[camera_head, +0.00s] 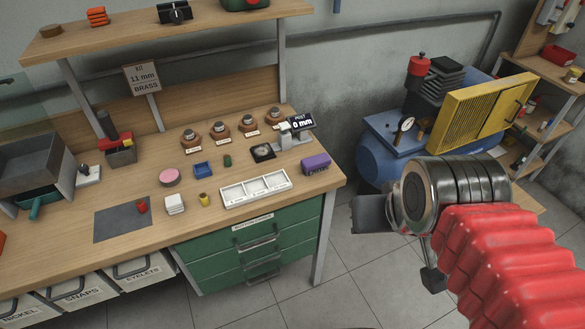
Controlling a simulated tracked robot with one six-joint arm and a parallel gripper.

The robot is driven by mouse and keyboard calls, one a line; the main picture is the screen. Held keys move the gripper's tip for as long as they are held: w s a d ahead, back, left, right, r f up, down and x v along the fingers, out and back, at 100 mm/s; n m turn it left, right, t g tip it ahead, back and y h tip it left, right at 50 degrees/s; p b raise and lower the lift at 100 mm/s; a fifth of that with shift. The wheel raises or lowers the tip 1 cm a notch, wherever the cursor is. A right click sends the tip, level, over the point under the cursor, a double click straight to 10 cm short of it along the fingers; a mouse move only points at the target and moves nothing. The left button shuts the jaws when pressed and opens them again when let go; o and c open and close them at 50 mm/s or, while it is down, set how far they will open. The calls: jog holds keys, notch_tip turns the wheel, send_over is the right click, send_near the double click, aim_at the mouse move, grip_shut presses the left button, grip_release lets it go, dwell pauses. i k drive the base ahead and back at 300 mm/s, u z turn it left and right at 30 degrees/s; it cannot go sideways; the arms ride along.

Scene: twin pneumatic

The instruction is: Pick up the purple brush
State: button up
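The purple brush (316,163) lies on the right end of the wooden workbench top, close to its edge. It looks like a purple block with a dark lower side. My gripper (372,214) is to the right of the bench, in front of the blue compressor, and points left. It is apart from the brush, with a visible gap between them. Its dark grey end shows nothing held, but the angle hides how far its fingers are spread.
A white three-compartment tray (256,190) lies left of the brush. A small press with a "0 mm" display (300,122) stands behind it. The blue compressor (385,160) with a yellow guard (480,112) stands right of the bench. Floor between them is clear.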

aim_at(317, 163)
jog(key=u, duration=1.1)
jog(key=i, duration=1)
jog(key=u, duration=0.05)
